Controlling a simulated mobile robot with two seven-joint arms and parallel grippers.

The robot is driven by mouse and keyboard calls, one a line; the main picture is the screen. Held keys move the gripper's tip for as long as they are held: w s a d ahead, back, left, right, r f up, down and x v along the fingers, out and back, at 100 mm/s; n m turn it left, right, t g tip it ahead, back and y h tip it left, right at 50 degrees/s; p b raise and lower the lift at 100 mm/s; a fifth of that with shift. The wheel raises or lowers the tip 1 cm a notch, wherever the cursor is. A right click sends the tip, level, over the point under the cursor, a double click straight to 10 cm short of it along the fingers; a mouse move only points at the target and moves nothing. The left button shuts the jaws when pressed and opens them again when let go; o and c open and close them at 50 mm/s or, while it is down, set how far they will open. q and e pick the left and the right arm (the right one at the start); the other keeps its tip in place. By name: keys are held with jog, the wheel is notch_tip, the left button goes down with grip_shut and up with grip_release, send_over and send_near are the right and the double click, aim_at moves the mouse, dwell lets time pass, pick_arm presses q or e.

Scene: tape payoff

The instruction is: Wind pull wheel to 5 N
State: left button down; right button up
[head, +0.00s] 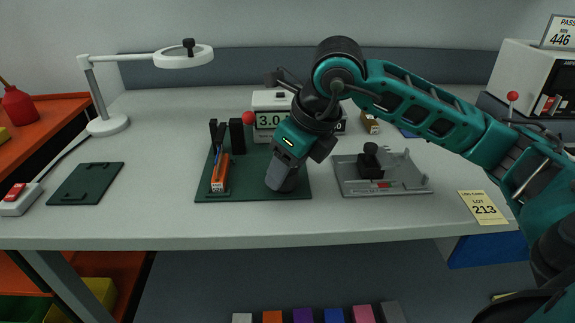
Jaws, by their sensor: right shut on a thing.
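My right gripper (283,178) points down over the right front part of a dark green base plate (212,195). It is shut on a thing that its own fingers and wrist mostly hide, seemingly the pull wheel. A white readout box (270,97) stands behind the plate. Its display (268,120) begins with 3.0; the rest is hidden by my wrist. A red ball (249,118) sits at the display's left edge. My left gripper is not in view.
A grey tray (415,184) with a black knobbed block (371,162) lies right of the plate. A dark green mat (86,184), a lamp (107,124) and a red switch box (18,200) are left. The yellow lot card (484,208) lies at the front right.

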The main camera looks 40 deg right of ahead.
dwell(0.3)
jog(key=o, duration=1)
jog(key=p+v, duration=0.2)
jog(key=v, duration=1.1)
jog(key=shift+w, duration=0.1)
